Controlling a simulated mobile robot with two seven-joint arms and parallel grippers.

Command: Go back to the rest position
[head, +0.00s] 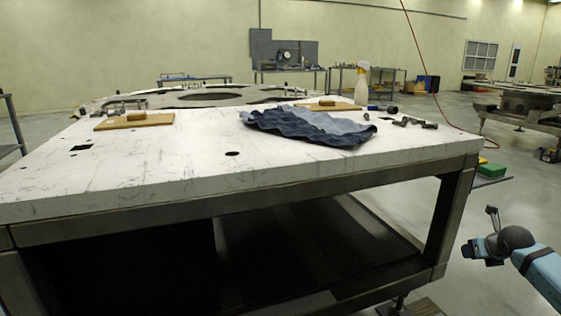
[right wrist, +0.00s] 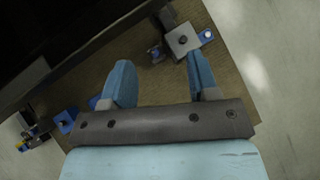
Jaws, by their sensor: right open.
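My right arm comes in at the lower right of the head view. My right gripper (head: 472,250) is in the free space to the right of the table (head: 140,172), below the level of its top and apart from it. In the right wrist view the two blue fingers of the right gripper (right wrist: 158,62) are spread apart with nothing between them. Below them are a brown board (right wrist: 150,85) and a table foot with a metal block (right wrist: 182,40). My left gripper is not in view.
A green box (head: 491,170) is on the floor beyond the table's right end.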

